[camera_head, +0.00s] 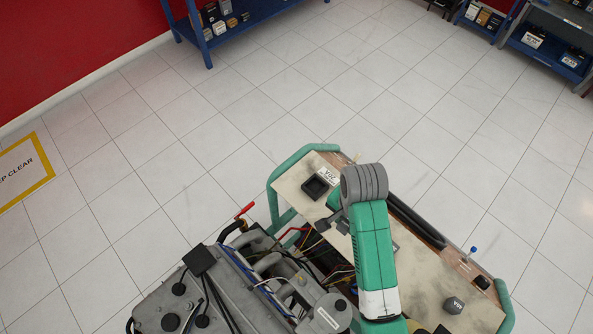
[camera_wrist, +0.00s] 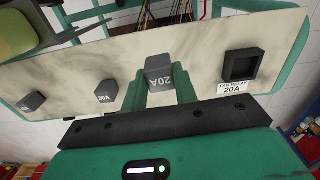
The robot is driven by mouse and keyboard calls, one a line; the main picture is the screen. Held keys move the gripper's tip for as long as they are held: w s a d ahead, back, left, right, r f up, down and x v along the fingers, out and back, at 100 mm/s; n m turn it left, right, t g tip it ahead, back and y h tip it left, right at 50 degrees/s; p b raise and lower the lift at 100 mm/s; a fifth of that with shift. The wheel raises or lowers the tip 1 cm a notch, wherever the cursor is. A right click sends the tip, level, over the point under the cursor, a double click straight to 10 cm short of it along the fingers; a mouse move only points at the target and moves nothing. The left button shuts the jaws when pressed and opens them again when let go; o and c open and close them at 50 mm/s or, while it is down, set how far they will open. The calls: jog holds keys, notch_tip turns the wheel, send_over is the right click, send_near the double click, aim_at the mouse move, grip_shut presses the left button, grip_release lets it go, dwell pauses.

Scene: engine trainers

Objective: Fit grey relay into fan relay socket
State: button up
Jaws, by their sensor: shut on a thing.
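My gripper (camera_wrist: 159,88) is shut on a grey relay (camera_wrist: 158,72), a block marked 20A, in the middle of the wrist view. The fan relay socket (camera_wrist: 243,65) is a black square frame with an open, dark middle. It lies to the right of the held relay in the wrist view, apart from it, above its white 20A label (camera_wrist: 232,87). In the head view the socket (camera_head: 317,186) sits near the far end of the pale panel (camera_head: 420,281). There, my arm hides the held relay. How high the relay is above the panel is unclear.
Two other grey relays, one marked 30A (camera_wrist: 107,92) and one further left (camera_wrist: 31,102), are on the panel. A grey engine (camera_head: 230,290) with hoses and wires stands beside the panel in the head view. Green rails (camera_head: 286,172) edge the stand.

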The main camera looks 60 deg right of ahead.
jog(key=shift+m, duration=0.3)
jog(key=w+d, duration=0.3)
jog(key=w, duration=0.1)
jog(key=w+d+f, duration=0.1)
jog(key=w+d, duration=0.2)
jog(key=w, duration=0.1)
jog(key=w+d+p, duration=0.1)
jog(key=w+d, duration=0.2)
jog(key=w, duration=0.1)
jog(key=shift+w+d+f, duration=0.2)
jog(key=shift+w+f, duration=0.05)
jog(key=shift+w, duration=0.15)
jog(key=shift+f, duration=1.8)
jog(key=shift+f, duration=0.15)
jog(key=o, duration=1)
jog(key=shift+c, duration=0.2)
notch_tip(320, 180, up, 12)
jog(key=shift+r, duration=0.2)
